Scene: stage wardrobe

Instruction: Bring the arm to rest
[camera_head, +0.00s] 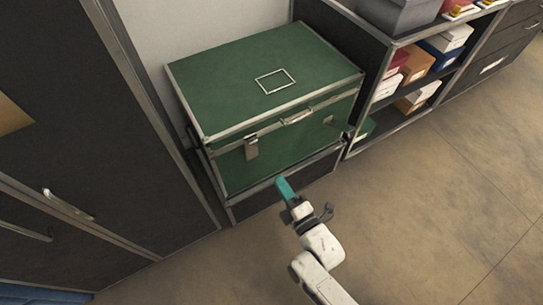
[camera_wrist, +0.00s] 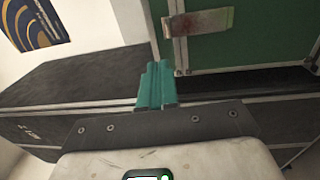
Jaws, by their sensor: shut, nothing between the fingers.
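My gripper (camera_head: 284,187) has teal fingers and is shut with nothing between them. In the head view it is in front of the green trunk (camera_head: 240,75), near the lower front edge. The trunk has metal edging, a handle and latches, and its lid is down. In the wrist view the teal fingers (camera_wrist: 157,85) point toward the trunk front (camera_wrist: 240,52), just below a latch (camera_wrist: 198,22). I cannot tell whether the fingertips touch anything. My white arm reaches in from the bottom of the head view.
The trunk stands on a dark base (camera_head: 275,197) between a dark cabinet (camera_head: 90,120) at left and a shelf unit (camera_head: 378,100) with several boxes at right. A poster (camera_wrist: 33,22) hangs on the wall in the wrist view. The floor (camera_head: 440,210) at right is clear.

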